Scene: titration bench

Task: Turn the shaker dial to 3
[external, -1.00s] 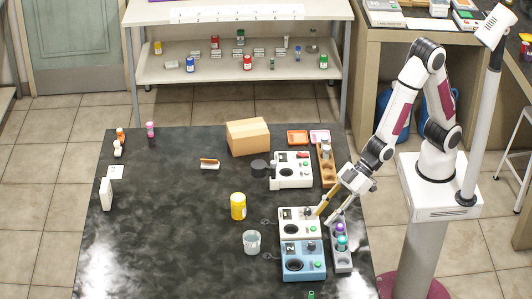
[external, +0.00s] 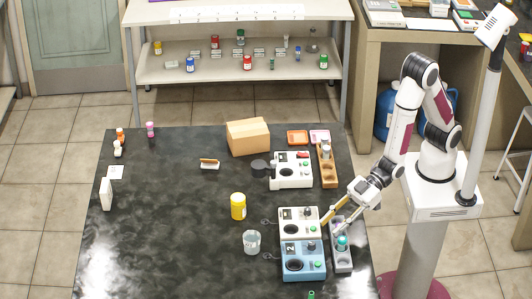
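Two boxy devices stand side by side at the table's front right: a white one (external: 299,222) and a blue one (external: 303,261), each with a dark round well and small knobs. A third, white device (external: 291,170) stands farther back, with a dark round part at its left. I cannot tell which is the shaker, and dial markings are too small to read. My gripper (external: 331,228) is at the right edge of the white front device, pointing down-left. Its fingers look apart with nothing between them. Whether it touches a knob cannot be told.
A grey rack (external: 342,261) with a teal-capped bottle (external: 342,242) stands right of the front devices, close to my gripper. A wooden rack (external: 327,167) stands behind. A yellow jar (external: 238,206) and a beaker (external: 251,242) are to the left. The table's left middle is largely clear.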

